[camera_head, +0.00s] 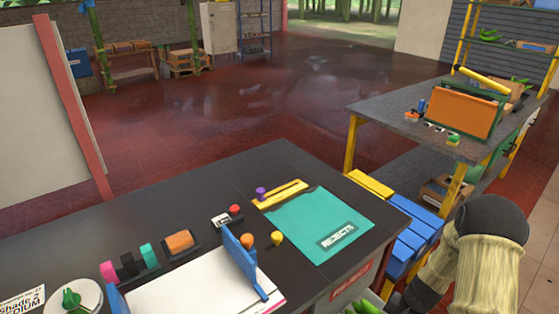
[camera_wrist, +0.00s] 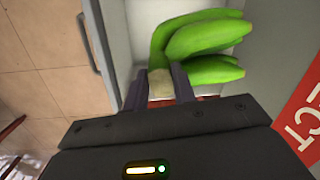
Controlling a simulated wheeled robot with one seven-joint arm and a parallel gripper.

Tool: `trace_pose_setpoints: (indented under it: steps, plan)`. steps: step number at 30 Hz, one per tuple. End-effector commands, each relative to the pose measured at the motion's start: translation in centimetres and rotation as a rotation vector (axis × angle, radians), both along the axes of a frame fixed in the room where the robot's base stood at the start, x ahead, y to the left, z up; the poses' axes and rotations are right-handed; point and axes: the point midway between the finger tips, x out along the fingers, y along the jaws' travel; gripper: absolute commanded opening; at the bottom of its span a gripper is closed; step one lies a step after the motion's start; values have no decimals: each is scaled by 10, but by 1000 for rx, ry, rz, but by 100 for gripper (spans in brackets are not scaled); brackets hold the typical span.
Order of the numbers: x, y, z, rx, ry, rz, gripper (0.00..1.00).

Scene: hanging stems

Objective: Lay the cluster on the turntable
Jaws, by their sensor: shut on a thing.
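A cluster of green bananas (camera_wrist: 205,45) shows in the wrist view, with its pale cut stem end (camera_wrist: 159,88) between the fingers of my gripper (camera_wrist: 159,80). My gripper is shut on that stem, over a light grey bin (camera_wrist: 125,40). In the head view, green fruit (camera_head: 366,306) shows at the bottom edge by my arm; my gripper is out of that view. A white round plate that looks like the turntable (camera_head: 90,292) is at the lower left of the dark table, with a small green piece (camera_head: 71,298) on it.
The dark table holds a teal rejects mat (camera_head: 305,215), a blue upright frame (camera_head: 240,262) by white sheets (camera_head: 190,290), an orange block (camera_head: 179,241) and small coloured items. Blue and yellow crates (camera_head: 400,225) stand right of the table. The table's back left is bare.

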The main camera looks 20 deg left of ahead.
Motion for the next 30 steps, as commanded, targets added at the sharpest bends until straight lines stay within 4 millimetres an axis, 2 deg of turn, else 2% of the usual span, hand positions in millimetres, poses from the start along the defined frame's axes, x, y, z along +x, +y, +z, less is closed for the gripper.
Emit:
trace_pose_setpoints:
  steps: [2, 21, 30]
  plan:
    - [-1, 0, 4, 0, 3, 37, 0]
    - [-27, 7, -27, 22, 3, 352, 0]
    - [-30, 8, -35, 24, 1, 382, 0]
